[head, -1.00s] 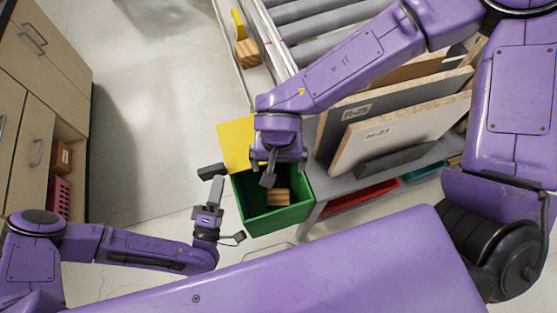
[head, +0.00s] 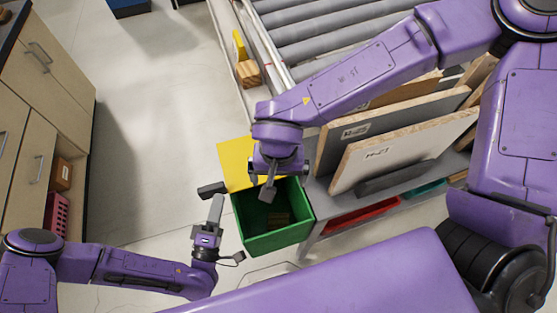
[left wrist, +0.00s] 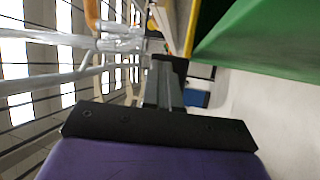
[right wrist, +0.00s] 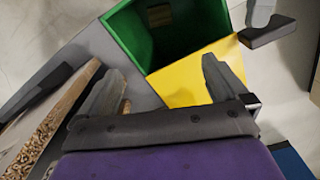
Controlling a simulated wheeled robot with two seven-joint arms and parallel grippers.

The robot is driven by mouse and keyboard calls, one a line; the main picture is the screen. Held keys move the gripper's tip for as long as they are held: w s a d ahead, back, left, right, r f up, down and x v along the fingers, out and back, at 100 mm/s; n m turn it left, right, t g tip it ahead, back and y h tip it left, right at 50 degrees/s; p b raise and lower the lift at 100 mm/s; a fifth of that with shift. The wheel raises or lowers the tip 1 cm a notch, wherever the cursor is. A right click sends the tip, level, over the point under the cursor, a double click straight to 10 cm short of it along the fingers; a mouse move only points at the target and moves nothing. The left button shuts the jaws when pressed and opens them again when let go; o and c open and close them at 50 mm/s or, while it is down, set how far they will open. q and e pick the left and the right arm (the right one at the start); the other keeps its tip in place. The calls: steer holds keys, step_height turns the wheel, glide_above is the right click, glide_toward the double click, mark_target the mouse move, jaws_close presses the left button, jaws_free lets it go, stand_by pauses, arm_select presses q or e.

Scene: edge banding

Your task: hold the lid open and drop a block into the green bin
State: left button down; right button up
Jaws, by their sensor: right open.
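The green bin (head: 277,243) stands with its yellow lid (head: 234,160) open, folded back on its far side. A wooden block (head: 278,218) lies low in the shaded bin; it also shows inside the bin in the right wrist view (right wrist: 158,16). My right gripper (head: 268,188) is open and empty above the bin's far rim, its fingers apart in the right wrist view (right wrist: 160,85). My left gripper (head: 216,203) is left of the bin, its fingers together at a dark bar (head: 212,190) beside the lid's edge. The left wrist view hides the exact contact.
Labelled boards (head: 400,150) lean on a grey rack right of the bin, with a red tray (head: 350,217) below. A roller conveyor (head: 330,40) lies behind; another wooden block (head: 249,74) sits at its edge. Cabinets (head: 35,110) stand at the left, with clear floor between.

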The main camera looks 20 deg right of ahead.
step_height(320, 180, up, 9)
stand_by(0.5)
arm_select(q)
steer(key=s, duration=1.9)
step_height(320, 180, up, 10)
steer(key=shift+d, duration=0.3)
steer(key=shift+s, duration=0.15)
stand_by(0.4)
